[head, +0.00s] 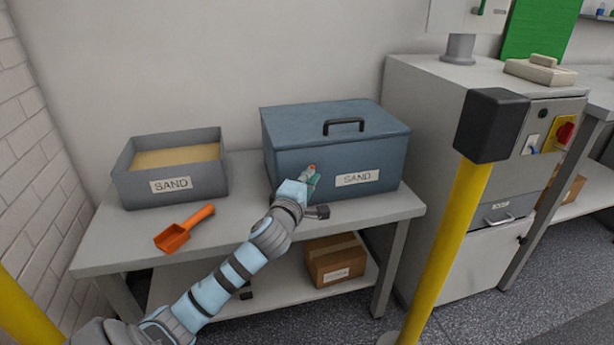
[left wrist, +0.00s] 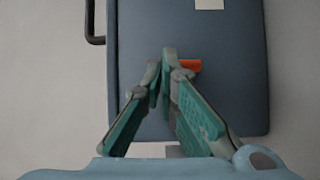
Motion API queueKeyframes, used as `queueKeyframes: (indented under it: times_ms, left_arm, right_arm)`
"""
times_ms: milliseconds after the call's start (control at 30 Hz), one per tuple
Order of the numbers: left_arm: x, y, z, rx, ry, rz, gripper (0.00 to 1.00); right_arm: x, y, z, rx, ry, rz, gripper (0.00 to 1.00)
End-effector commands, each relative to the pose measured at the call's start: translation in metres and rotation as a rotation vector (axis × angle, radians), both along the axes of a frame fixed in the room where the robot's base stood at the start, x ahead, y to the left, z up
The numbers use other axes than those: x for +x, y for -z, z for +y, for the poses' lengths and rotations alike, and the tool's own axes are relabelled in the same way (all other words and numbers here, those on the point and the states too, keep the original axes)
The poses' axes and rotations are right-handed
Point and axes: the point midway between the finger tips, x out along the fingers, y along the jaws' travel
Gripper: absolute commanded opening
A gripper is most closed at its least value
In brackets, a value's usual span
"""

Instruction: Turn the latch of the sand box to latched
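The sand box (head: 290,160) is a blue-grey lidded bin with a black lid handle (head: 343,127) and a SAND label. It stands on the right of the grey bench. Its orange latch (head: 312,168) is on the front face, left of the label, and partly hidden by my left gripper (head: 310,176). In the left wrist view, the fingertips (left wrist: 161,66) are nearly together. The orange latch (left wrist: 190,65) shows just right of them, partly behind the right finger; whether they touch it is unclear. I see nothing held between them. My right gripper is out of view.
An open grey bin of sand (head: 170,185) and an orange scoop (head: 184,229) are on the bench's left. A cardboard box (head: 336,262) sits on the lower shelf. A yellow post with a black top (head: 491,125) stands at the right, before a grey cabinet (head: 420,100).

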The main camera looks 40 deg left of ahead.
Motion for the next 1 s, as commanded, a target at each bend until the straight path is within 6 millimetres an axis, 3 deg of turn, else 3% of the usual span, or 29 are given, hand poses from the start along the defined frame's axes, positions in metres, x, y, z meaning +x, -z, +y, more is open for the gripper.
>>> queueKeyframes:
  times_ms: [267,367,700,833,1000]
  left_arm:
    - [-0.004,-0.001,-0.001,0.004,0.000,-0.003,0.00]
    - [-0.019,-0.001,-0.007,0.006,0.000,-0.001,0.00]
    - [-0.103,-0.002,-0.038,0.004,-0.001,-0.002,0.00]
    - [-0.115,-0.003,-0.043,0.002,-0.002,-0.005,0.00]
    - [-0.116,-0.004,-0.044,0.002,-0.003,-0.006,0.00]
  right_arm:
    - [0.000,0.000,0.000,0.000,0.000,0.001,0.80]
    - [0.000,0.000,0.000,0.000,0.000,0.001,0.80]
    - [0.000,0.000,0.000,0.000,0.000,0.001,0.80]
    - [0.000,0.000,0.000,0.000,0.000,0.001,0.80]
    - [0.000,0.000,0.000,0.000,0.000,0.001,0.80]
